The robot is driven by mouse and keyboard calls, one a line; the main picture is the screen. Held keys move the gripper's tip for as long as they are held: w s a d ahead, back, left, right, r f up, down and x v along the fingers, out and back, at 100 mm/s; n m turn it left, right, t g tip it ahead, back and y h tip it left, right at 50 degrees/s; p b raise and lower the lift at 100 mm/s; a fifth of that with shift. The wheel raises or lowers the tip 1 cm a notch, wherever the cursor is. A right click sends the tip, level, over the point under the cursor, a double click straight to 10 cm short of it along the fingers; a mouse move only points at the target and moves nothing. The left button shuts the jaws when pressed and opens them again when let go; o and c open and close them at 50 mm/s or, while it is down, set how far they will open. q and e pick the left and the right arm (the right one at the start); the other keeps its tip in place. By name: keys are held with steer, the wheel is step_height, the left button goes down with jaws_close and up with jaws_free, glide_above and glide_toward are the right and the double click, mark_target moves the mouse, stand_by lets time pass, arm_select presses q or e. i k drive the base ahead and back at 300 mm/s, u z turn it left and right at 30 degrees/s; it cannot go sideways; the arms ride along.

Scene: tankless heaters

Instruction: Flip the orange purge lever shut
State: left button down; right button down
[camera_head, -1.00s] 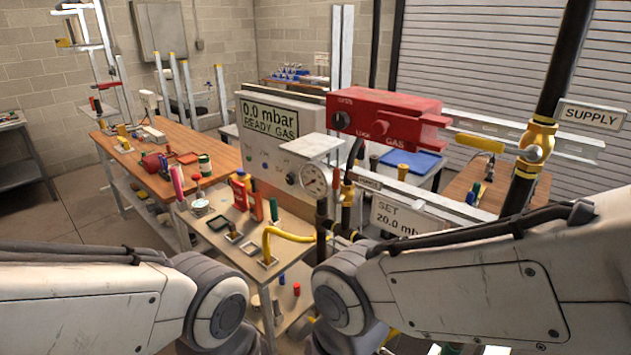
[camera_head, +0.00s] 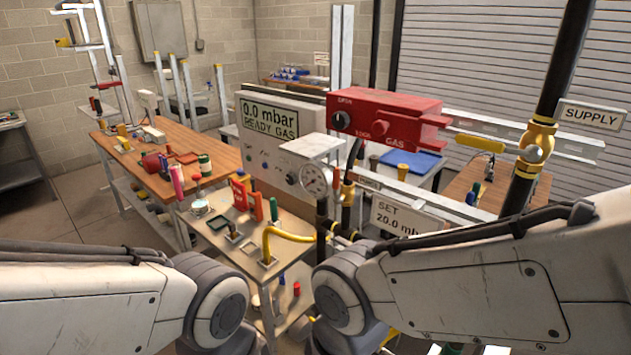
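A longer yellow lever (camera_head: 480,143) sticks out sideways to the left from the brass supply valve (camera_head: 537,140). Only the upper links of my two arms show, low at the left and right. Both of my grippers are outside the picture or hidden behind the arm links.
The red gas box (camera_head: 385,117) and the grey meter reading 0.0 mbar (camera_head: 280,125) stand above the pipes. A round gauge (camera_head: 314,180) sits in front. A wooden bench (camera_head: 125,155) with tools is at the left. The black supply pipe (camera_head: 562,65) rises at the right.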

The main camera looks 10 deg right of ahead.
mark_target(338, 199)
steer(key=u, duration=1.25)
steer(key=i, duration=0.35)
steer(key=z, duration=1.65)
